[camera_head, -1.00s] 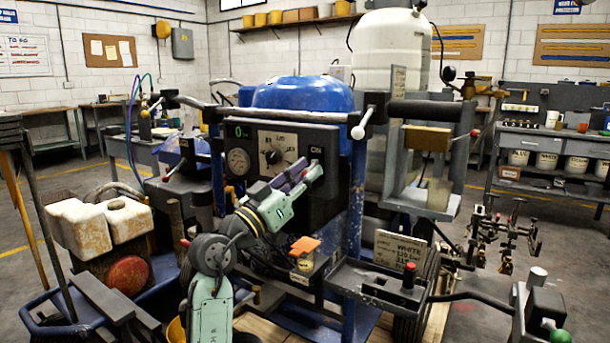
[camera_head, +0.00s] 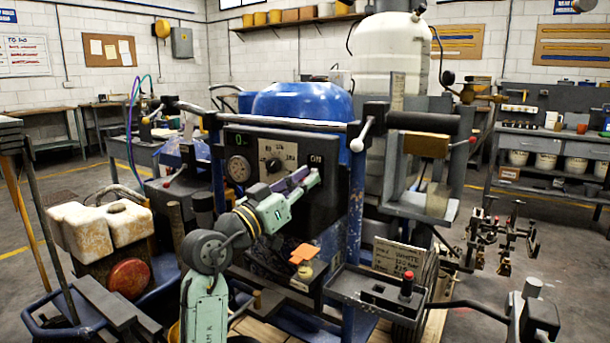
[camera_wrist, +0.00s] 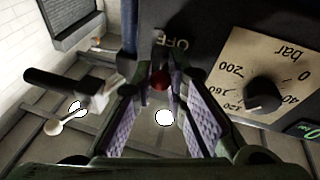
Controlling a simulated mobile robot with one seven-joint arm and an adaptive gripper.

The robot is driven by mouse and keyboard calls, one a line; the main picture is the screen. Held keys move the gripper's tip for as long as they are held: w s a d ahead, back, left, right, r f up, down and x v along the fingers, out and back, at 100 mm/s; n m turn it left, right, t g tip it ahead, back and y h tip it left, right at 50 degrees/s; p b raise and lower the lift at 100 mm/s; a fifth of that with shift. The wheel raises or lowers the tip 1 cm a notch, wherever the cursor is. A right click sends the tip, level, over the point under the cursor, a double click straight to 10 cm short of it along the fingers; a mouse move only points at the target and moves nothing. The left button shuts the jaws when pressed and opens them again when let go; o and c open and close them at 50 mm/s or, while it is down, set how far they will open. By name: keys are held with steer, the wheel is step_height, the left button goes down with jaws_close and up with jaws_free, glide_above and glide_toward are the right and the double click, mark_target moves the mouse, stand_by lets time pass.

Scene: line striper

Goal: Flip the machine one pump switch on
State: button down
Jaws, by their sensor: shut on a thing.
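The pump switch (camera_wrist: 158,79) shows in the wrist view as a small dark toggle with a red tip, beside the word OFF on the machine's dark panel. My gripper (camera_wrist: 160,110) has its purple-padded fingers on both sides of the toggle, shut on it near the fingertips. In the head view my gripper (camera_head: 308,181) reaches the right part of the control panel (camera_head: 325,200), just under a white label. The fingers hide the switch there. I cannot tell which way the toggle is set.
A pressure dial (camera_wrist: 264,94) sits close beside the fingers. A blue upright post (camera_head: 356,205) stands right of my gripper. A tray with a red button (camera_head: 407,279) juts out lower right.

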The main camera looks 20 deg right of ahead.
mark_target(316, 171)
step_height(316, 171, up, 2)
steer(key=g+y+p, duration=0.1)
steer(key=y+p, duration=0.1)
steer(key=p, duration=0.2)
steer(key=shift+a+n, duration=0.15)
steer(key=shift+n, duration=0.25)
steer(key=y+p, duration=0.1)
steer(key=p, duration=0.1)
steer(key=r+g+y+p, duration=0.1)
steer(key=p, duration=0.2)
steer(key=g+y+p, duration=0.1)
steer(key=y+p, duration=0.1)
steer(key=p, duration=0.1)
steer(key=shift+w+r+n, duration=0.1)
steer(key=shift+r+n, duration=0.05)
steer(key=shift+n, duration=0.25)
steer(key=shift+d+g+y+p, duration=0.2)
steer(key=shift+g+y+p, duration=0.25)
steer(key=shift+p, duration=0.45)
steer(key=shift+y, duration=0.25)
steer(key=shift+w, duration=0.1)
steer(key=c, duration=1.6)
jaws_free()
steer(key=shift+o, duration=0.2)
